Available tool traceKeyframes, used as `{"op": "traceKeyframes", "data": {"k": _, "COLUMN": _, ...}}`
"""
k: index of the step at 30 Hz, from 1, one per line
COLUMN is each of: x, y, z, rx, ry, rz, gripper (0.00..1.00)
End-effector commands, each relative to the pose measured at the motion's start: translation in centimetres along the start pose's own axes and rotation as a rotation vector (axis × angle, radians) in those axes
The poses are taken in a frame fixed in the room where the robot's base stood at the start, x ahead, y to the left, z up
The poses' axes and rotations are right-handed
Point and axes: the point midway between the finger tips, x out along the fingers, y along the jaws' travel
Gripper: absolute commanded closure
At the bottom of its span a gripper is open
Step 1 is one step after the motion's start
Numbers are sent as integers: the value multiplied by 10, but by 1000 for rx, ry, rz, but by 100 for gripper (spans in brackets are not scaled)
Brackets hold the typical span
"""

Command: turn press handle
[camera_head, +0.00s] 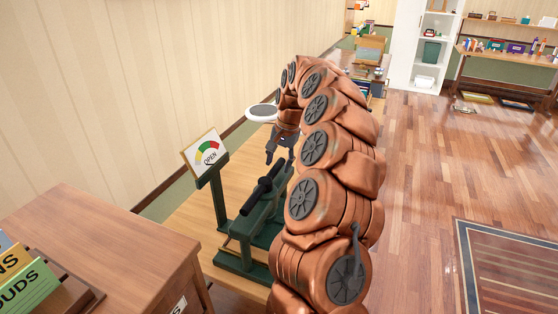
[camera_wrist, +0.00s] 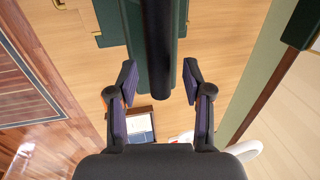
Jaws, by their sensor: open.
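The press is a dark green frame (camera_head: 235,265) on a wooden table. Its handle, a thick black bar (camera_head: 262,188), slants up toward the far end. A dial sign (camera_head: 207,153) with a coloured arc and the word OPEN stands on a green post to its left. My gripper (camera_head: 279,155) is at the far upper end of the bar, fingers pointing down toward it. In the wrist view the black bar (camera_wrist: 158,45) runs down from the top, and its end lies between my two open fingers (camera_wrist: 161,80). Gaps show on both sides; whether anything touches is unclear.
A brown wooden cabinet (camera_head: 110,240) with labelled folders stands at near left. A white round object (camera_head: 262,112) is beside my wrist. The panelled wall runs along the left. Open wood floor (camera_head: 420,170) and a patterned rug (camera_head: 510,270) lie to the right.

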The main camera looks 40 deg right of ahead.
Motion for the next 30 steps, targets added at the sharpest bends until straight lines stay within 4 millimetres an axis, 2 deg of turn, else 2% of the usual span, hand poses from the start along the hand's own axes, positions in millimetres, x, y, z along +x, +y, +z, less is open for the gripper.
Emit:
{"op": "traceKeyframes", "data": {"k": 9, "x": 2, "y": 0, "z": 0, "rx": 0, "ry": -1, "rz": 0, "gripper": 50}}
{"op": "traceKeyframes", "data": {"k": 23, "x": 2, "y": 0, "z": 0, "rx": 0, "ry": -1, "rz": 0, "gripper": 98}}
{"op": "traceKeyframes", "data": {"k": 30, "x": 2, "y": 0, "z": 0, "rx": 0, "ry": -1, "rz": 0, "gripper": 100}}
